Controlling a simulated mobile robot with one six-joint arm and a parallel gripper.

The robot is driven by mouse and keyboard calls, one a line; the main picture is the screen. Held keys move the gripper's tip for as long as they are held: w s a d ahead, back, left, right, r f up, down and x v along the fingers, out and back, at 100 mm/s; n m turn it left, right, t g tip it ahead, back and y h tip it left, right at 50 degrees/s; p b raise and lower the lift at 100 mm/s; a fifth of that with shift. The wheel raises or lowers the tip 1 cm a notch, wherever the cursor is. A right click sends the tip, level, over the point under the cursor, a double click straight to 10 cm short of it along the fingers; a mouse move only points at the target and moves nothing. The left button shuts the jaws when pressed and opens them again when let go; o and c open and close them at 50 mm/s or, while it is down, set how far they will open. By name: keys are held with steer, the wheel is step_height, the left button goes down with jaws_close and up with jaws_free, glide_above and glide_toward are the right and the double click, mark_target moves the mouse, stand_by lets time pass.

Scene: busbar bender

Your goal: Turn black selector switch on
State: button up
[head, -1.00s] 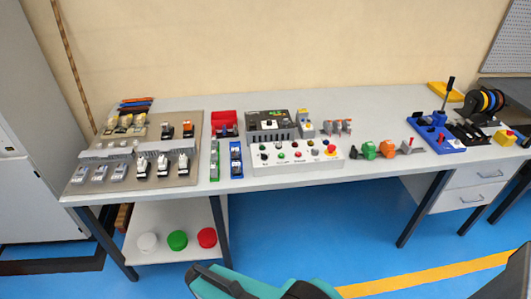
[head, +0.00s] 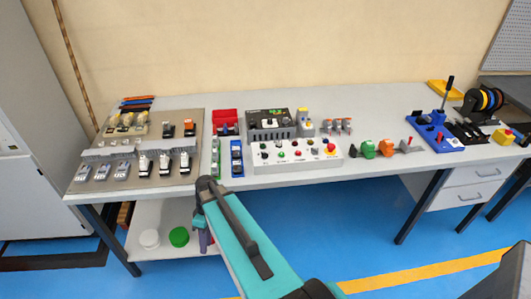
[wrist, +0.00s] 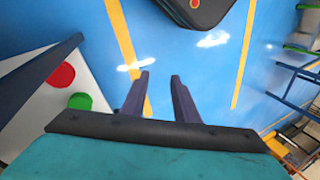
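The white control box (head: 292,157) stands at the front middle of the bench with several buttons and knobs on its sloped face. A black selector switch (head: 265,155) shows small at its left end; its setting is too small to read. My gripper is in front of the bench's front edge, below the box and to its left, mostly hidden behind my arm in the head view. In the wrist view my gripper (wrist: 158,85) has its two fingers apart with nothing between them. The control box is not in the wrist view.
The bench (head: 380,122) carries a panel of breakers (head: 130,172) at left, a red bin (head: 224,116), a dark power unit (head: 270,122) behind the box, and clamps and tools at right.

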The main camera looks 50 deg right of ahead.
steer(key=w+d+r+t+p, duration=0.15)
steer(key=w+d+r, duration=0.25)
steer(key=d+r, duration=0.6)
step_height(320, 180, up, 19)
steer(key=m+t+h+p, duration=0.2)
steer(key=m+t, duration=0.2)
glide_above(265, 153)
steer(key=s+a, duration=0.1)
steer(key=a, duration=0.5)
steer(key=s+d+r+m+h, duration=0.1)
steer(key=s+d+r, duration=0.3)
steer(key=s+d, duration=0.1)
steer(key=shift+d+r+t, duration=0.4)
steer(key=shift+d+t, duration=0.05)
steer(key=shift+d, duration=0.4)
steer(key=shift+f, duration=0.15)
steer(key=shift+d+p+x, duration=0.2)
steer(key=shift+p+x, duration=2.25)
steer(key=shift+x, duration=4.35)
